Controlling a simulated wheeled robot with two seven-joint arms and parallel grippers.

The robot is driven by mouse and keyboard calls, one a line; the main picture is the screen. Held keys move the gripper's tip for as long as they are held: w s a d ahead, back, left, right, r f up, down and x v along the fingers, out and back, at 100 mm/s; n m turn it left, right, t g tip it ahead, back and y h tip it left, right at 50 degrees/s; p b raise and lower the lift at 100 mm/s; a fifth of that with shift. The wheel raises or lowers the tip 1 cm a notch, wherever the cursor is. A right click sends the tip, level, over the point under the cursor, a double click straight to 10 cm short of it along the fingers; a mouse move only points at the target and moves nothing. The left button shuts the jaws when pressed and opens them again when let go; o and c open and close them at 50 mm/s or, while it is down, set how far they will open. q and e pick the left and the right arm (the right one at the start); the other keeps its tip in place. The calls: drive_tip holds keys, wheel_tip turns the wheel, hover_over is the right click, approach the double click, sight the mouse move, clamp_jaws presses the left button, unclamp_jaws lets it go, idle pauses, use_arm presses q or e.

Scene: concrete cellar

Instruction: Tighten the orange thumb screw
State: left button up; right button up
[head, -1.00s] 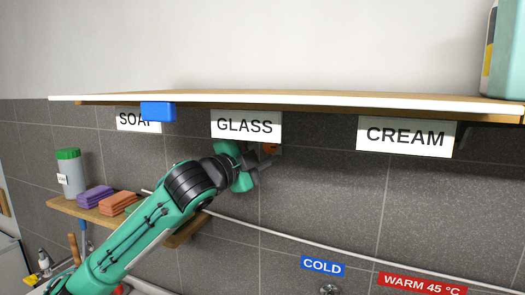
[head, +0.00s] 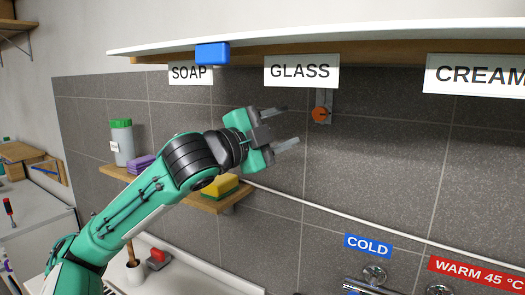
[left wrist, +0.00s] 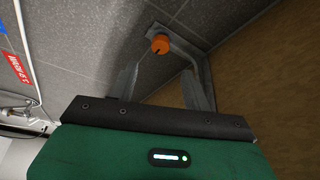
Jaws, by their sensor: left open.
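The orange thumb screw (head: 320,114) sits on a grey metal bracket (head: 325,97) under the shelf, just below the GLASS label. My left gripper (head: 290,126) is open and empty, to the left of the screw, its fingers pointing right. In the left wrist view the screw (left wrist: 160,43) shows as a round orange knob with a dark mark, beyond and between the open fingertips (left wrist: 161,68), apart from them. The bracket plate (left wrist: 180,33) is behind it. My right gripper is in neither view.
The long shelf (head: 340,40) runs overhead, with a blue block (head: 212,54) at its front edge. A lower wooden shelf (head: 205,203) holds a green-lidded container (head: 122,142) and sponges. A white pipe (head: 330,226) crosses the tiled wall; taps are below right.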

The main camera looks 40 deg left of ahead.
use_arm(q)
drive_tip(key=shift+s+a+f+b, duration=0.1)
drive_tip(key=shift+s+b, duration=0.4)
drive_tip(key=shift+s, duration=0.3)
drive_tip(key=shift+s+a+f+b, duration=0.15)
drive_tip(key=shift+s+b, duration=0.35)
drive_tip(key=shift+s, duration=0.25)
drive_tip(key=shift+s+a+f+b, duration=0.1)
drive_tip(key=shift+s+b, duration=0.4)
drive_tip(key=shift+s, duration=0.3)
